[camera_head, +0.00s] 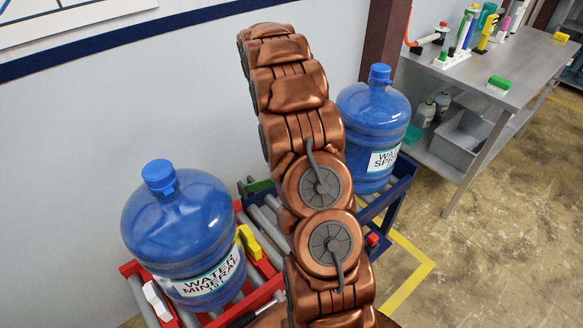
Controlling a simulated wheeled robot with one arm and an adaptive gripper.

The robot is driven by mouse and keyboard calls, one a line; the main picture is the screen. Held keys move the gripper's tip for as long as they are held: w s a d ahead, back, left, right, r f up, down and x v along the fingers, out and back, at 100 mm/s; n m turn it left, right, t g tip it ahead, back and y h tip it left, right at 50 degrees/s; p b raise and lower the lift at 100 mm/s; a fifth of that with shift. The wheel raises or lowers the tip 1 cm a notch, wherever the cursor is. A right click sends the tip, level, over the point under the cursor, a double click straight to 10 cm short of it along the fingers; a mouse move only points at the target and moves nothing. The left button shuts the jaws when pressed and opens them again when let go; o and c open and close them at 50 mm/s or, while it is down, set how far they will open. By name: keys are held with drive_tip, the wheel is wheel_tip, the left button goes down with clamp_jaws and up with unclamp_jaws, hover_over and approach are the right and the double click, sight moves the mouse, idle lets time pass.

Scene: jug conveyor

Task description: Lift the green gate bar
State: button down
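A dark green piece (258,187), likely the green gate bar, shows just left of my copper arm, at the far end of the red-framed roller conveyor (268,290). My arm hides the rest of it, so I cannot tell whether it is down or raised. A large blue water jug (183,235) stands upright on the near part of the conveyor. A second blue jug (373,128) stands upright behind my arm, by a blue-framed stand (398,190). My gripper does not show.
A yellow piece (249,243) and a white piece (157,301) sit on the conveyor beside the near jug. A grey metal workbench (530,75) with bottles and tools stands at the right. Floor (500,250) is clear at the lower right. A wall closes the left side.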

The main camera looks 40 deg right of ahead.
drive_tip(key=c, duration=0.9)
unclamp_jaws()
drive_tip(key=shift+f, duration=0.1)
